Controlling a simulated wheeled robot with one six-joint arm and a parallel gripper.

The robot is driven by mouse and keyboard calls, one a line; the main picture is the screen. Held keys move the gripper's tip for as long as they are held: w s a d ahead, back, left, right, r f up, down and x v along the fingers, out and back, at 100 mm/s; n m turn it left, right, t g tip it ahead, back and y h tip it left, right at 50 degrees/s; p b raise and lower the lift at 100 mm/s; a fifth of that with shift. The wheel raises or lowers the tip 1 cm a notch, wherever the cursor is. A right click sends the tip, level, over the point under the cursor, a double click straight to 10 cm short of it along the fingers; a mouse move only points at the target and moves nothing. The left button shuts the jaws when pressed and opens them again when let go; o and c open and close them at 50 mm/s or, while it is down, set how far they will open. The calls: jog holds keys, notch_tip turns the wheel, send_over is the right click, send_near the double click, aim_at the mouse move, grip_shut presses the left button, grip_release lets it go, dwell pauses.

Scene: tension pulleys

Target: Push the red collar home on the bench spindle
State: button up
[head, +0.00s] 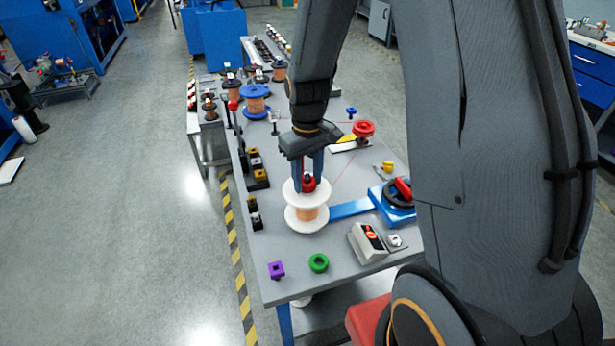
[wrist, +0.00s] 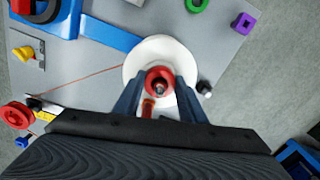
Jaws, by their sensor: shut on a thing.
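The red collar (head: 309,184) sits at the top centre of a white-flanged spool (head: 306,222) wound with copper wire. In the wrist view the red collar (wrist: 159,80) is a ring around a dark spindle tip (wrist: 160,87), over the white flange (wrist: 142,62). My gripper (head: 308,182) points down from above, its two blue fingers on either side of the collar and shut on it. In the wrist view my gripper (wrist: 158,92) has its fingertips at the collar's sides. Whether the collar touches the flange cannot be told; the spindle below is hidden by the spool.
A blue arm (head: 350,208) runs right from the spool to a blue unit. A control box (head: 367,242) stands at right. A green ring (head: 318,263) and purple block (head: 276,269) lie near the front edge. A red pulley (head: 363,129) stands behind, with thin wire stretched toward the spool.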

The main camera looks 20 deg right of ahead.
jog(key=shift+f, duration=0.35)
dwell(0.7)
jog(key=o, duration=1.1)
jog(key=shift+o, duration=0.2)
jog(key=shift+r, duration=0.1)
jog(key=shift+r+b, duration=0.9)
jog(key=shift+r, duration=2.95)
jog(key=s+m+t, duration=0.1)
jog(key=s+m, duration=0.2)
jog(key=s, duration=0.9)
jog(key=shift+s+f, duration=0.25)
jog(key=shift+s, duration=0.15)
